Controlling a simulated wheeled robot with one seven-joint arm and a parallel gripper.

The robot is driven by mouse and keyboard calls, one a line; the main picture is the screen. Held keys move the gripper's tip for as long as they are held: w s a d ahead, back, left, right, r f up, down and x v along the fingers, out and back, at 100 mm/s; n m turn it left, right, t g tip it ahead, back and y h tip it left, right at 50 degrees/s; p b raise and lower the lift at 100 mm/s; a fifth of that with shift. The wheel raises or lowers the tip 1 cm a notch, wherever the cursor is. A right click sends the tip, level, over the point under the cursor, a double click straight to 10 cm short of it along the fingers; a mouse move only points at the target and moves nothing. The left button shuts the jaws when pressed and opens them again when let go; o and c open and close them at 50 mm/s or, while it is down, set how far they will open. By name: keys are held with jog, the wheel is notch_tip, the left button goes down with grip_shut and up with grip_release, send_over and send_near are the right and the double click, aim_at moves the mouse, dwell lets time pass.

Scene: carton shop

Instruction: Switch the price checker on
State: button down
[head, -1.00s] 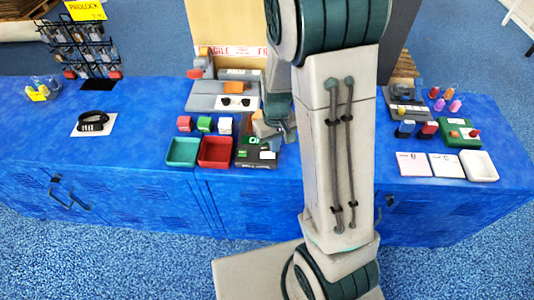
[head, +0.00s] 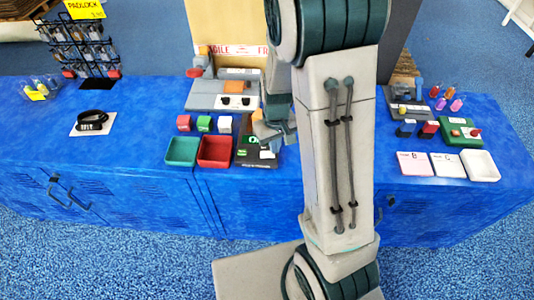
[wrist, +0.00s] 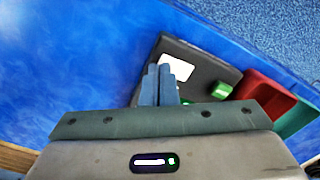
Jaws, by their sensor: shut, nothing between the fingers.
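The dark, flat box that I take to be the price checker (head: 257,158) lies on the blue counter, right of the red tray. It also shows in the wrist view (wrist: 205,68), with a white square and a raised green block (wrist: 222,89) on its top. My gripper (wrist: 158,70) is shut and empty, its fingertips over the box's near edge, beside the white square. I cannot tell if they touch it. In the head view my gripper (head: 270,140) is partly hidden by my arm. Part of the box is hidden behind the fingers in the wrist view.
A green tray (head: 181,162) and a red tray (head: 200,164) stand left of the box. Small cubes (head: 204,124) and a grey machine (head: 205,101) are behind. A green box (head: 447,140) and a white tray (head: 495,178) are at right. The counter's left front is clear.

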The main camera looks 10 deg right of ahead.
jog(key=shift+f+b, duration=0.55)
jog(key=shift+f, duration=0.15)
jog(key=shift+r, duration=0.1)
jog(key=shift+r+p, duration=2.75)
jog(key=shift+r, duration=0.7)
jog(key=shift+r, duration=0.2)
jog(key=s+r+m+t, duration=0.2)
jog(key=s+r, duration=1.2)
jog(key=r, duration=0.2)
jog(key=shift+a+m+t, duration=0.15)
jog(key=shift+m+t, duration=0.15)
jog(key=shift+t, duration=0.1)
